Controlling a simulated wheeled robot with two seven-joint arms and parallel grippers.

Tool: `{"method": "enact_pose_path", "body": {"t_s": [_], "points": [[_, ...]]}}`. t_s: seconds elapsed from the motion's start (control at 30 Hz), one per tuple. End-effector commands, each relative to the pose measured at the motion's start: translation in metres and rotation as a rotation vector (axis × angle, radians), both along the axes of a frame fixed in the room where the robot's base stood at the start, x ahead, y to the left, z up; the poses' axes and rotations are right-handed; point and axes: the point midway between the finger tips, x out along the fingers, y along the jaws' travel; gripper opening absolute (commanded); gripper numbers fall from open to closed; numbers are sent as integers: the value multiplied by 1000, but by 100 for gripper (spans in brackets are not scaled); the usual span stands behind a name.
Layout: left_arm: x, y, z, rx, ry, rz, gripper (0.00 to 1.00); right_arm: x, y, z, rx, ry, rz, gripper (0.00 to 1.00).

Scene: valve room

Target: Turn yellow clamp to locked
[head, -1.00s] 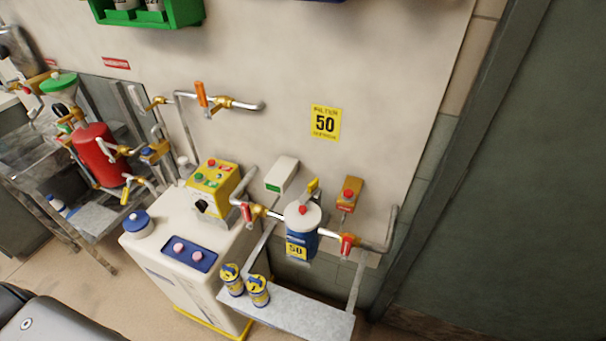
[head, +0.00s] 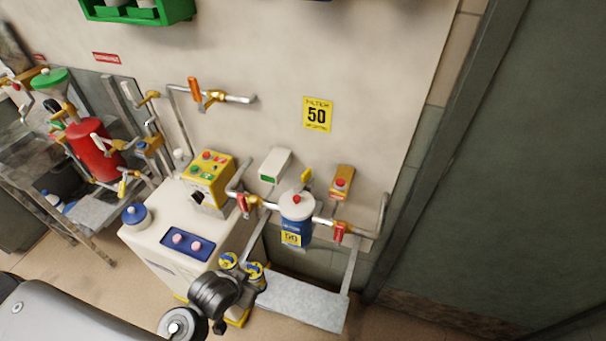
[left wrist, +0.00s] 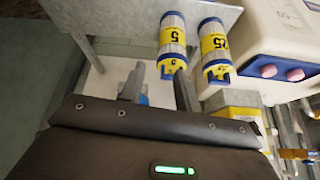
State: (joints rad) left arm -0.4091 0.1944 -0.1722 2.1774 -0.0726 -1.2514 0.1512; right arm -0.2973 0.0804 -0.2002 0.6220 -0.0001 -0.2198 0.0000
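The yellow clamp (head: 306,178) sticks up tilted at the back of the white lid (head: 297,201) of the blue filter (head: 296,230) in the head view. The lid has a red knob on top. I cannot tell from here whether the clamp is locked. My left arm reaches in from the lower left, with its wrist below and left of the filter, apart from the clamp. In the left wrist view my left gripper (left wrist: 159,76) has its fingers apart, with nothing clearly held. The clamp is not in the left wrist view. My right gripper is not in view.
Two small yellow-labelled canisters (head: 228,261) stand by the left end of the grey shelf (head: 305,301); they also show in the left wrist view (left wrist: 173,42). Red-handled valves (head: 339,232) and pipes flank the filter. A white cabinet (head: 160,262) stands left. The shelf's right part is bare.

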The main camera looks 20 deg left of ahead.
Motion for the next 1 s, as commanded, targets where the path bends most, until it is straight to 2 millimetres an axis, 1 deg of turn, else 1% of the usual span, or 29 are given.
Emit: {"method": "enact_pose_path", "body": {"t_s": [0.03, 0.07, 0.1, 0.2, 0.3, 0.4, 0.5, 0.6, 0.7, 0.87, 1.0], "points": [[23, -1, 33, -3, -84, -13, 33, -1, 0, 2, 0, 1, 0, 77], [38, -2, 48, -9, -135, -18, 33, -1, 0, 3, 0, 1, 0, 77], [57, -4, 67, -22, -200, -29, 33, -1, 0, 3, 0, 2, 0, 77], [98, -12, 104, -61, -343, -60, 33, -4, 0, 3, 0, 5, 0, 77], [130, -20, 135, -105, -452, -95, 33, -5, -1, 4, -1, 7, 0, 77], [155, -27, 164, -149, -542, -135, 33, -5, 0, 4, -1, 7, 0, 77], [173, -33, 187, -187, -605, -174, 33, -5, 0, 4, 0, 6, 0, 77], [182, -37, 201, -216, -639, -198, 33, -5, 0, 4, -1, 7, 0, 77], [186, -39, 206, -229, -650, -207, 33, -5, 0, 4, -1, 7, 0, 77], [189, -40, 205, -232, -651, -206, 33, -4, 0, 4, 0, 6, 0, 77], [203, -46, 199, -234, -651, -205, 33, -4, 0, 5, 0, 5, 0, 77]]}}
